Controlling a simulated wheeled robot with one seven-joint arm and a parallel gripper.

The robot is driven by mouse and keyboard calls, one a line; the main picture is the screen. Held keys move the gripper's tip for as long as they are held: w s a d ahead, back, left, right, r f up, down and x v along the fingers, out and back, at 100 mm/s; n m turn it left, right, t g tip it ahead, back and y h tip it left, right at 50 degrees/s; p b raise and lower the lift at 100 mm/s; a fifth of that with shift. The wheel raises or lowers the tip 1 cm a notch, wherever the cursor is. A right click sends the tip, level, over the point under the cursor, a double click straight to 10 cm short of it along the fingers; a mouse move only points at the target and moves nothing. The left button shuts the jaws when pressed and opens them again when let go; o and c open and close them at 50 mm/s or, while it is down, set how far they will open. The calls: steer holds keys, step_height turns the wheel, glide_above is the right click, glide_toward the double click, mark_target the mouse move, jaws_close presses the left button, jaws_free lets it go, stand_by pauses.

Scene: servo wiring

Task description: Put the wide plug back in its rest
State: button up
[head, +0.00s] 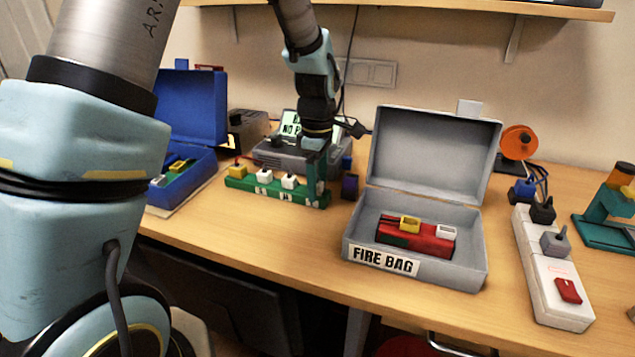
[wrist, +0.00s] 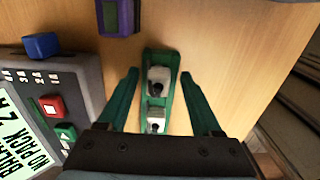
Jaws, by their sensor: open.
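A green rest rail (head: 300,196) stands on the bench and also shows in the wrist view (wrist: 176,62). A yellow plug (head: 237,171) and two white plugs, one in the middle (head: 264,177) and one at the right (head: 289,181), sit along it. I cannot tell which plug is the wide one. My gripper (head: 317,185) is at the rail's right end, pointing down. The rail's near end is hidden behind the gripper body.
A grey open case (head: 465,262) marked FIRE BAG holds a red pack (head: 415,238) with yellow and white connectors. A grey device (head: 272,153) with a screen stands behind the rail, a purple block (head: 350,186) to the right. A white power strip (head: 540,270) lies far right.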

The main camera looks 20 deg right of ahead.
step_height(320, 180, up, 11)
steer(key=b, duration=0.2)
stand_by(0.3)
steer(key=shift+f, duration=0.1)
steer(key=s+a+f+m, duration=0.1)
steer(key=a+f+m, duration=0.1)
steer(key=a, duration=0.8)
steer(key=s+a+f+m+t, duration=0.1)
steer(key=a+m, duration=0.4)
steer(key=a, duration=0.5)
steer(key=s+a+f+m, duration=0.1)
steer(key=a+f+m, duration=0.2)
steer(key=a, duration=0.7)
steer(key=shift+s+a+f+m+t, duration=0.25)
steer(key=shift+s+f+m+t, duration=0.1)
steer(key=shift+f, duration=0.25)
